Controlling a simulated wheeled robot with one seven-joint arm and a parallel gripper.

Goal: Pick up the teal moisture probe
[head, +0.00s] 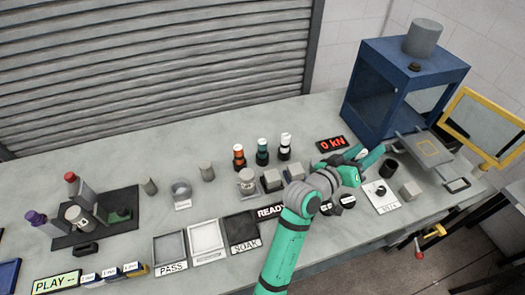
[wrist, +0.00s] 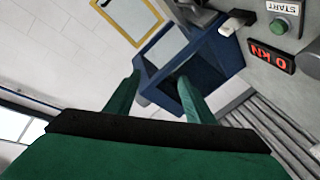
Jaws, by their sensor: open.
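A small upright teal-and-black cylinder with a pale top (head: 262,152) stands on the bench between an orange-banded one (head: 238,156) and a white-banded one (head: 285,147). It is the clearest teal thing, but I cannot tell for sure that it is the moisture probe. My gripper (head: 372,158) is well to its right, above the bench near the blue press. In the wrist view my gripper (wrist: 163,97) has its two green fingers apart with nothing between them. The teal cylinder does not show in the wrist view.
The blue press frame (head: 360,92) stands at the back right; it also shows in the wrist view (wrist: 218,55). Its red display (head: 331,144) is nearby. Trays (head: 207,237) line the front. A dark mat (head: 128,196) with upright tools is left.

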